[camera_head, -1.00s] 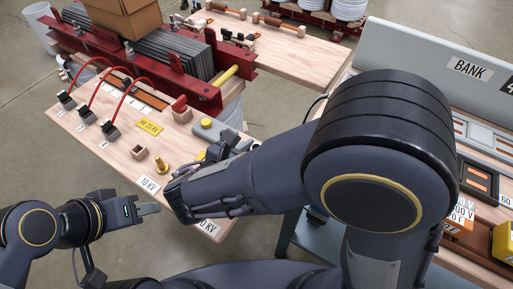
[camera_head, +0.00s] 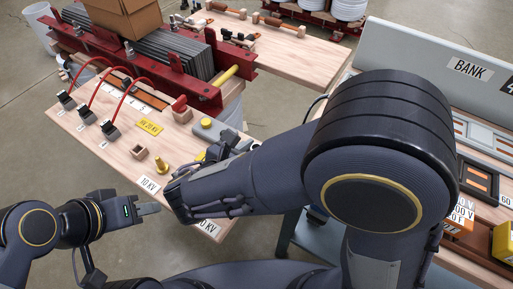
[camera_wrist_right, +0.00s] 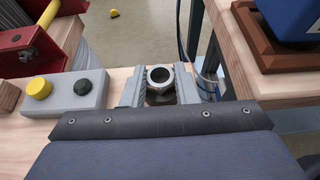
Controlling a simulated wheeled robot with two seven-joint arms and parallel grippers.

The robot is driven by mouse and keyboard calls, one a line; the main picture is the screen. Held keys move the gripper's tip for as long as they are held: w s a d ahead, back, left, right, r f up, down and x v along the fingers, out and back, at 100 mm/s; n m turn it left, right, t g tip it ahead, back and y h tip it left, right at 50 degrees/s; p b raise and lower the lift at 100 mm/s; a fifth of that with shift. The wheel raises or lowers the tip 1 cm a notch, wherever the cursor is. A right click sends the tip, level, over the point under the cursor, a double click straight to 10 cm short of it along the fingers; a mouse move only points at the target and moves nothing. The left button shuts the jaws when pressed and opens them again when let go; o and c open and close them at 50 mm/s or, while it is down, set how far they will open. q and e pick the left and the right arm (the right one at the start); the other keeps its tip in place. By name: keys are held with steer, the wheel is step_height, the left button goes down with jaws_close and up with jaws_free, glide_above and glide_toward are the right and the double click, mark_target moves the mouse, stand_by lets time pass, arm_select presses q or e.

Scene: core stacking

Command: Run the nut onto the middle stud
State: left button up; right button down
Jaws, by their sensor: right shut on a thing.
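The nut (camera_wrist_right: 160,75) is a grey metal ring with an open bore, seen from above in the right wrist view. My right gripper (camera_wrist_right: 162,90) is shut on it, one finger on each side. A dark shape shows below the nut, and I cannot tell whether the nut touches it or is on a stud. In the head view my right forearm hides the nut and much of the bench's front corner. A brass stud (camera_head: 162,167) stands near the 10 KV label (camera_head: 149,186); I cannot make out the middle stud. My left gripper (camera_head: 148,209) hangs empty off the bench's front edge.
A grey button box (camera_wrist_right: 70,93) with yellow and black buttons stands left of my right gripper. The red-clamped core (camera_head: 180,62) fills the back of the bench. Red leads (camera_head: 128,88) run to black clips at left. A wooden socket block (camera_head: 138,152) stands near the stud.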

steer(key=shift+r, duration=0.1)
stand_by(0.3)
steer(key=shift+r+p, duration=2.65)
steer(key=shift+p, duration=0.1)
